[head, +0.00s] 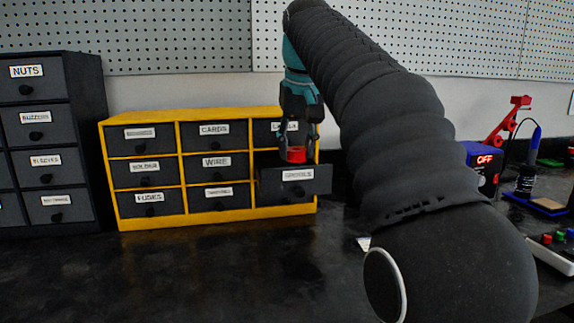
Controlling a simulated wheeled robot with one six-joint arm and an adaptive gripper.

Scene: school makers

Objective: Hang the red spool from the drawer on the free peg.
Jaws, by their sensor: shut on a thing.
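My gripper (296,152) points down over the pulled-out drawer (294,186) labelled like "spools", at the right end of the yellow cabinet. The fingertips are close above or just inside the drawer's front edge; I cannot tell which. The drawer's inside is hidden. No free peg can be made out; my arm covers part of the view to the right.
The yellow cabinet (218,217) has its other drawers shut. A dark drawer cabinet (87,120) stands at the left. Behind is a pegboard wall (180,35). At the right are a red angled stand (505,125), a blue box marked OFF (481,165) and tools.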

